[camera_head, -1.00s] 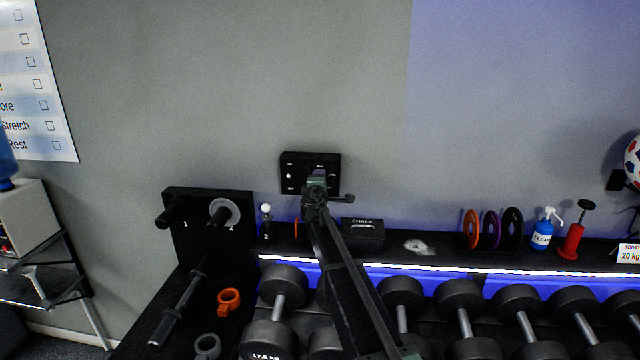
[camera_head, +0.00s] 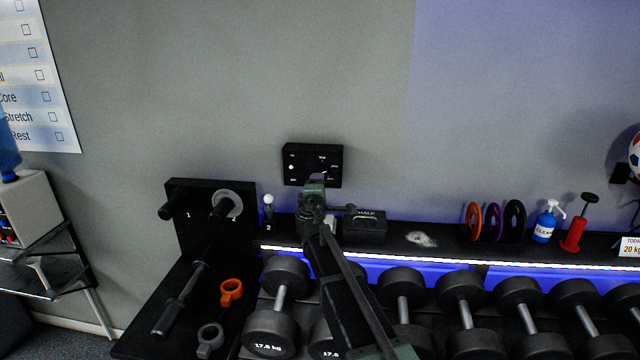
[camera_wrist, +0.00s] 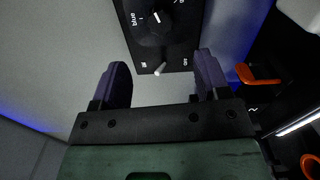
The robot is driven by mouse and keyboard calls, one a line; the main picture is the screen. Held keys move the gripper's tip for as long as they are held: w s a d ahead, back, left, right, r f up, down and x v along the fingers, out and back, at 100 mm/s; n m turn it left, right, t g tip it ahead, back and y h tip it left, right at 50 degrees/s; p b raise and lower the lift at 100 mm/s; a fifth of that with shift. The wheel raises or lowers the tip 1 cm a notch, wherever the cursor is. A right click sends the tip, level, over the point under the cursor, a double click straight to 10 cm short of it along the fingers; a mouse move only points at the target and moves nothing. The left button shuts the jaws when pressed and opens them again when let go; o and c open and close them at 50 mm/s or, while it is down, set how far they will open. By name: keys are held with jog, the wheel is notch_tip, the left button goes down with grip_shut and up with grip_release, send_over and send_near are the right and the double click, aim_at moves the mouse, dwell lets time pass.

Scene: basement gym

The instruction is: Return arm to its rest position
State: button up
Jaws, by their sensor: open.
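My gripper (camera_wrist: 160,85) is open and empty in the wrist view, its two dark purple fingers apart. Between and beyond the fingers is a black wall panel (camera_wrist: 172,32) with a round knob and a small white-tipped lever. In the head view my gripper (camera_head: 317,180) is small and partly hidden by my own arm. It stands in front of the lower part of the wall panel (camera_head: 298,160). My arm reaches up from the bottom over the dumbbell rack. Whether a finger touches the panel cannot be told.
Below the arm are several dumbbells (camera_head: 403,283) and a lit shelf edge (camera_head: 500,264). A chalk box (camera_head: 364,228) sits close right of the arm. A black peg board (camera_head: 190,240) stands left. A blue bottle (camera_head: 544,226) and red pump (camera_head: 575,238) stand right. The wall above is clear.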

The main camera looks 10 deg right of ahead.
jog(key=s+d+f+m+g+h+b, duration=0.1)
jog(key=s+d+f+m+g, duration=0.4)
jog(key=s, duration=0.4)
jog(key=s+d+f+m+g+h, duration=0.1)
jog(key=s+d+f+m+g, duration=0.1)
jog(key=s+f+m+g, duration=0.55)
jog(key=s+a+f+m+g+y+b, duration=0.1)
jog(key=s+a+f+g+y, duration=0.1)
jog(key=s, duration=0.9)
jog(key=s+a+f+m+g+y+b, duration=0.2)
jog(key=s+f+y, duration=0.3)
jog(key=s, duration=0.7)
jog(key=shift+a+f+g, duration=0.2)
jog(key=shift+f+g, duration=0.15)
jog(key=shift+f, duration=0.5)
